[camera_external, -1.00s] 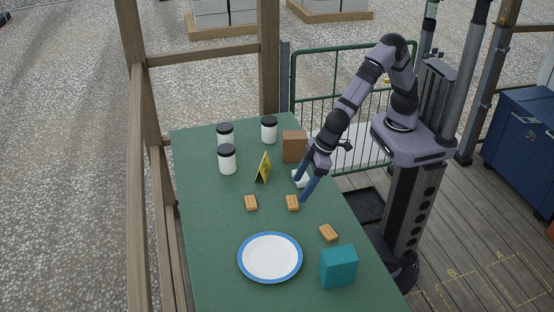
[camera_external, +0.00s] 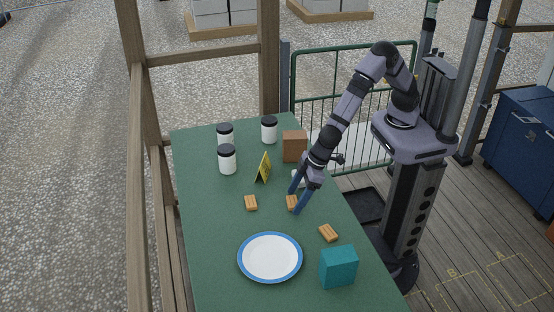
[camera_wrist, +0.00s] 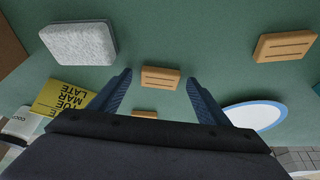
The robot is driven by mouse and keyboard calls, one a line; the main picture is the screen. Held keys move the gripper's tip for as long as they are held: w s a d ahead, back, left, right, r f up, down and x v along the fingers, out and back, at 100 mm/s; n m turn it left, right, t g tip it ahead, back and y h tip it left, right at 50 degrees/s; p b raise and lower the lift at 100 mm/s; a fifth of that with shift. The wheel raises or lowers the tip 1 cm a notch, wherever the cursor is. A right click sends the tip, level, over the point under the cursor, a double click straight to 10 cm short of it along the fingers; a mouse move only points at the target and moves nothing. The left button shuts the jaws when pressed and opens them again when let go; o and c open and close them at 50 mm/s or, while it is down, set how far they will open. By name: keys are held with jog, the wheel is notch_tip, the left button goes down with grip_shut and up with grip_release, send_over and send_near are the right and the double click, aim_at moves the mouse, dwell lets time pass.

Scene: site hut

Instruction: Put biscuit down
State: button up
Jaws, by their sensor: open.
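A biscuit (camera_external: 292,203) lies on the green table beneath my gripper (camera_external: 297,202). In the wrist view this biscuit (camera_wrist: 160,78) shows between and ahead of the two spread blue fingers (camera_wrist: 160,85). My gripper is open and empty. A second biscuit (camera_external: 251,203) lies to the left; in the wrist view a biscuit (camera_wrist: 144,114) is partly hidden behind my gripper body. A third biscuit (camera_external: 329,233) lies nearer the front, right of the plate, and shows at the upper right of the wrist view (camera_wrist: 285,46). The white plate with a blue rim (camera_external: 270,280) is empty.
A teal box (camera_external: 339,267) stands right of the plate. A yellow sign (camera_external: 263,168), a brown box (camera_external: 294,146) and several black-lidded jars (camera_external: 227,160) stand farther back. A white-grey block (camera_wrist: 79,44) lies near my gripper. The table's left side is clear.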

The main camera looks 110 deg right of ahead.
aim_at(296, 200)
jog(key=c, duration=1.2)
notch_tip(296, 200, up, 10)
jog(key=b, duration=0.1)
jog(key=w+a+n+p, duration=0.2)
jog(key=w+a+p, duration=0.1)
jog(key=a, duration=0.3)
jog(key=w+a+n+y+p, duration=0.1)
jog(key=w+a+n+p, duration=0.1)
jog(key=a, duration=0.4)
jog(key=w+a+n+y+p, duration=0.1)
jog(key=w+a+n+p, duration=0.1)
jog(key=w+a+p, duration=0.3)
jog(key=shift+w+a+r, duration=0.35)
jog(key=shift+w+a, duration=0.3)
jog(key=shift+w, duration=0.05)
